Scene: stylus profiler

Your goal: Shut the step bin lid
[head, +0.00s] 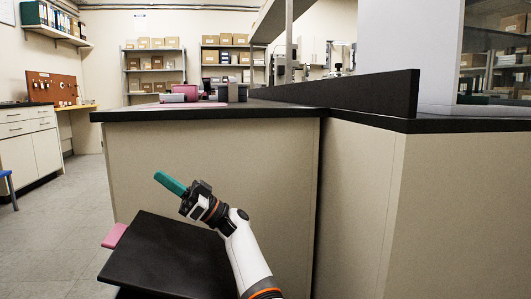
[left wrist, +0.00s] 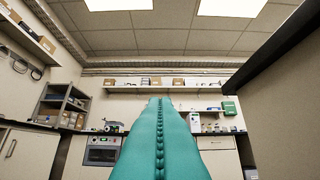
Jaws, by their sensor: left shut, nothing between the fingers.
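A flat black panel (head: 165,257) at the bottom of the head view looks like the step bin lid. A pink tab (head: 114,236) sticks out past its left edge. The bin's body is hidden, and I cannot tell how far the lid stands open. My left gripper (head: 170,183) has teal fingers, shut and empty, pointing up and left just beyond the panel's far edge in the picture. No contact with the panel is visible. In the left wrist view the shut fingers (left wrist: 160,140) point toward a far wall, and no bin shows. My right gripper is not in view.
A beige bench (head: 210,165) with a black top stands close behind the gripper. Its side panel (head: 355,210) continues on the right. Open tiled floor (head: 60,225) lies at left, with white drawers (head: 30,150) and a blue stool (head: 8,185) beyond.

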